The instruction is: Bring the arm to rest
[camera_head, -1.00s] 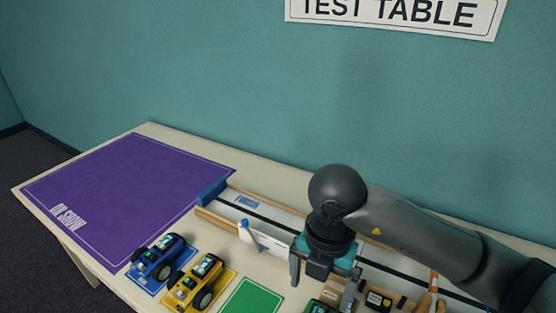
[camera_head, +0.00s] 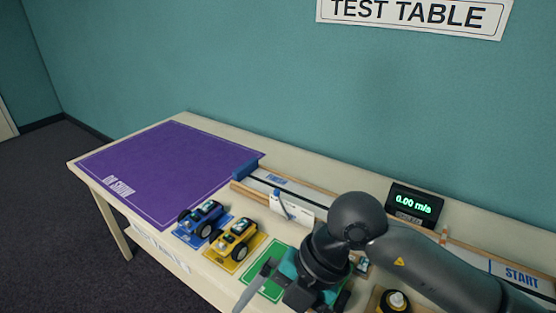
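My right arm comes in from the right, and its gripper (camera_head: 292,298) hangs over the table's front part, beside the green mat (camera_head: 262,284). One finger stands well out to the left, so the gripper looks open; the other is mostly hidden by the gripper body. I see nothing held. A bit of a green item shows at the gripper's right side, mostly hidden, and I cannot tell if they touch. My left gripper is not in view.
A blue car (camera_head: 201,219) and a yellow car (camera_head: 234,238) stand on mats left of the gripper. Behind runs a track with a blue end block (camera_head: 245,168), a white card (camera_head: 292,207) and a speed display (camera_head: 414,204) reading 0.00 m/s. The purple mat (camera_head: 170,170) is bare.

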